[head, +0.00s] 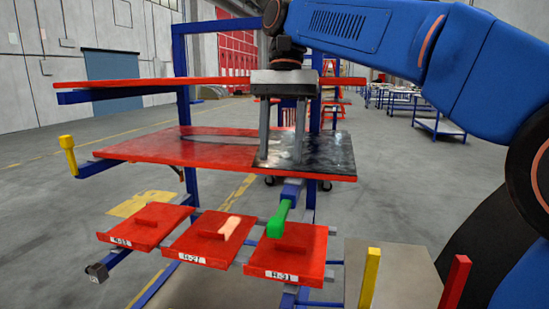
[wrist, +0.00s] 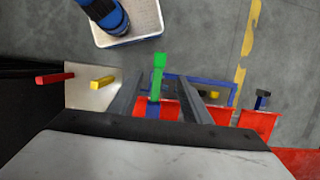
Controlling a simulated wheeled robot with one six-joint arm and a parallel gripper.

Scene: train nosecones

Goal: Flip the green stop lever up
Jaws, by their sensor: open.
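The green stop lever (head: 279,219) slopes down toward me from a blue mount (head: 291,191), its thick end over the right red plate (head: 285,260). In the wrist view the green lever (wrist: 158,75) shows in line with the gap between the fingers. My gripper (head: 281,163) is open and empty, with two grey fingers pointing down in front of the red shelf. It appears above the lever and apart from it. In the wrist view my gripper (wrist: 159,80) has its fingers on either side of the lever's line; the depth between them is hard to tell.
Two more red plates, the middle one (head: 204,243) and the left one (head: 143,227), sit beside the right plate. Red shelves (head: 150,148) on a blue frame stand behind. A yellow post (head: 370,277) and a red post (head: 455,283) rise at the lower right. Open floor lies left.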

